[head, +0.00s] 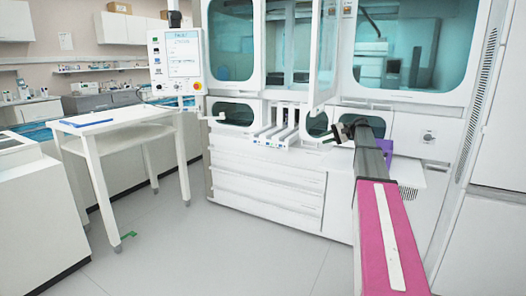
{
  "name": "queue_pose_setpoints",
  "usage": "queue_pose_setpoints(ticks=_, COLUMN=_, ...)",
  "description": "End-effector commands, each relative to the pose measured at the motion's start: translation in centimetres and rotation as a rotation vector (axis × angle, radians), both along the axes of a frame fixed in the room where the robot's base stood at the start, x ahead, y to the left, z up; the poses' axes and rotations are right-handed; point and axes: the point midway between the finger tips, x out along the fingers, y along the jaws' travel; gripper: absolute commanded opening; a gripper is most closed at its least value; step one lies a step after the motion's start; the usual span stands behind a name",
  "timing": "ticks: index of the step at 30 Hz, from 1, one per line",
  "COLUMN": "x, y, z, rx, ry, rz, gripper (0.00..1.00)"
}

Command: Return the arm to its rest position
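My arm, with a pink and white link and a dark grey link, reaches from the lower right up to the front of the white lab machine (265,182). My gripper (338,133) is small and dark at the far end of the arm, in front of the machine's opening right of the white track rails (276,128). Its fingers are too small to tell whether they are open or shut. I see nothing clearly held in it. A purple part (388,150) shows beside the dark link.
A glass door (325,50) of the machine stands open above the track, close to the gripper. A white table (108,125) with a blue item stands at the left. A control screen (178,62) is mounted on the machine's left.

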Motion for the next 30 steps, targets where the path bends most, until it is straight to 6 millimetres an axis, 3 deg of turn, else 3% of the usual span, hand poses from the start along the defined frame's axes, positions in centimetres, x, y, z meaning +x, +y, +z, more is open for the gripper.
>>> queue_pose_setpoints(ticks=1, x=-2.1, y=2.0, z=-3.2, rx=-0.047, ry=0.020, rz=-0.007, gripper=0.24)
queue_pose_setpoints(ticks=5, x=-5.5, y=5.5, z=-10.3, rx=-0.179, ry=0.060, rz=-0.024, gripper=0.24)
queue_pose_setpoints(ticks=9, x=-10.1, y=8.7, z=-17.5, rx=-0.339, ry=0.090, rz=-0.026, gripper=0.24)
queue_pose_setpoints(ticks=14, x=-16.7, y=11.7, z=-25.1, rx=-0.544, ry=0.105, rz=-0.002, gripper=0.24)
queue_pose_setpoints(ticks=18, x=-23.5, y=13.4, z=-30.9, rx=-0.742, ry=0.094, rz=0.047, gripper=0.24)
queue_pose_setpoints(ticks=24, x=-32.5, y=14.2, z=-36.3, rx=-1.005, ry=0.041, rz=0.152, gripper=0.24)
queue_pose_setpoints(ticks=27, x=-35.5, y=14.1, z=-37.6, rx=-1.098, ry=0.012, rz=0.200, gripper=0.24)
queue_pose_setpoints(ticks=30, x=-37.1, y=13.9, z=-38.4, rx=-1.156, ry=-0.008, rz=0.232, gripper=0.24)
